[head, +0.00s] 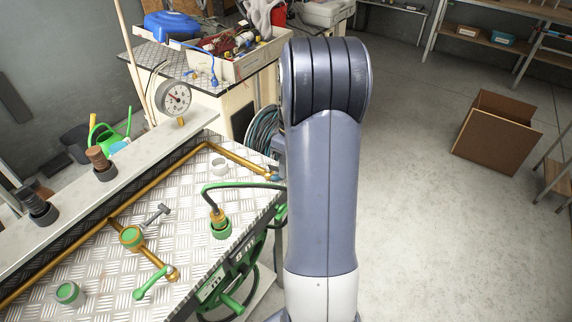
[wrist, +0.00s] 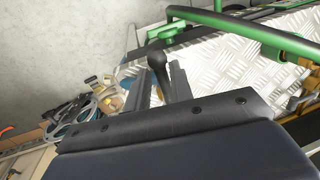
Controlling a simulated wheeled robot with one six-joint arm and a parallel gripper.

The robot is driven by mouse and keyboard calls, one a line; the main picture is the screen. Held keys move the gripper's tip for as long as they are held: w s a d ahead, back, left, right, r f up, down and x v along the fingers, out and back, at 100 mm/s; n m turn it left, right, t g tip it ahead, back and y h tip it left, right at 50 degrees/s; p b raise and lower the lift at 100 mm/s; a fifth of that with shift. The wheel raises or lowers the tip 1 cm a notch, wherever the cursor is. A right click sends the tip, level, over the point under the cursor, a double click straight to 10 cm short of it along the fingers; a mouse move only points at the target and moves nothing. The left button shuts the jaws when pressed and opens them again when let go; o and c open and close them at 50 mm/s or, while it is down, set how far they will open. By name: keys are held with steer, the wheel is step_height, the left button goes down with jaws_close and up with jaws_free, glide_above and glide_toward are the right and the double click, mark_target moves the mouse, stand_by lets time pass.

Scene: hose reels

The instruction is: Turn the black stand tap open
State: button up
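A black lever with a rounded knob (wrist: 155,62), which looks like the handle of the black stand tap, stands up between the fingers of my gripper (wrist: 160,90) in the wrist view. A finger is close on each side of the lever. I cannot tell whether both fingers touch it. The lower part of the tap is hidden behind the fingers and the gripper body. In the head view my arm hides my gripper, and I cannot make out the black tap there.
A tread-plate bench (head: 85,262) carries brass pipe, a green lever tap (head: 150,283) and a grey-levered valve (head: 157,212). A green hose reel (head: 232,280) is at its right edge. A cardboard box (head: 497,135) stands on open floor at right.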

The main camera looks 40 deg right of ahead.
steer(key=shift+o, duration=1.2)
steer(key=shift+r, duration=0.15)
step_height(320, 180, up, 10)
steer(key=d, duration=0.2)
steer(key=shift+w+r, duration=0.2)
steer(key=shift+w, duration=0.2)
steer(key=f, duration=0.3)
steer(key=a+f, duration=0.1)
steer(key=f, duration=0.3)
steer(key=a+f, duration=0.1)
steer(key=f, duration=0.2)
steer(key=shift+s+f, duration=0.25)
steer(key=shift+s, duration=0.1)
steer(key=shift+a, duration=0.1)
